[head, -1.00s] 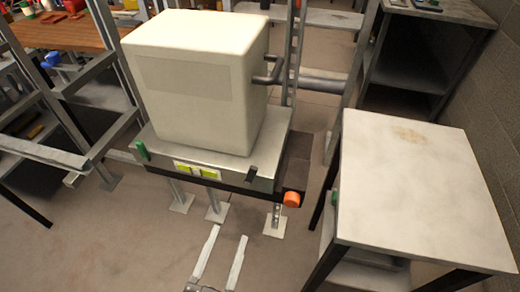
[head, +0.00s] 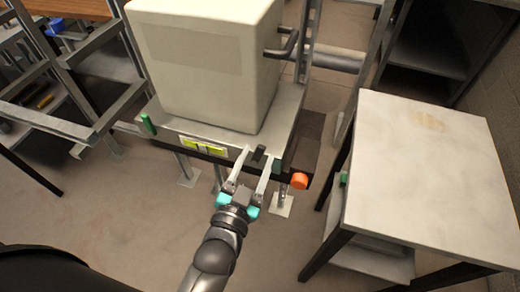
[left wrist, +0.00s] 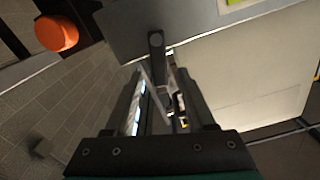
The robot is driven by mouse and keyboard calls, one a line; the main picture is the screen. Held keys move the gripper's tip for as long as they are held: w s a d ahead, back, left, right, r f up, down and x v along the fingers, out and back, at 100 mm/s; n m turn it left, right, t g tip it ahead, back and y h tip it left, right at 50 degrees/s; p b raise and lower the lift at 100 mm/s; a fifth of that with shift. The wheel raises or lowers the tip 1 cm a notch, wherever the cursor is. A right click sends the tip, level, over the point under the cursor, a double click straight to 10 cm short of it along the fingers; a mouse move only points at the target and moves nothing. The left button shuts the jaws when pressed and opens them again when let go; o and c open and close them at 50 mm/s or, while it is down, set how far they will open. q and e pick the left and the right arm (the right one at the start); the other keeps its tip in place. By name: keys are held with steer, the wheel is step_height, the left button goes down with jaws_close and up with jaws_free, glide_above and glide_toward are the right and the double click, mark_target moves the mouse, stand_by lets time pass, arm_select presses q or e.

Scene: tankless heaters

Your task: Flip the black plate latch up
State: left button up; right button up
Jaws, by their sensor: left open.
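The black plate latch (head: 259,153) is a small dark tab at the front edge of the metal platform (head: 215,135) under the big cream box. My left gripper (head: 258,158) is open in front of that edge, and its two long pale fingers point at it. In the head view the latch lies between the fingertips, one on each side. In the left wrist view the latch (left wrist: 156,42) shows as a dark bar just ahead of the fingers. I cannot tell whether a finger touches it. My right gripper is not in view.
The cream heater box (head: 205,60) stands on the platform. An orange knob (head: 299,180) is right of the latch; yellow-green labels (head: 203,147) are left of it. A white-topped table (head: 425,170) stands at right. Metal frames (head: 95,130) stand at left. The floor in front is open.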

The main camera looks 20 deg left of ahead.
mark_target(259, 153)
arm_select(q)
steer(key=shift+w, duration=1.5)
steer(key=shift+c, duration=0.3)
jaws_close()
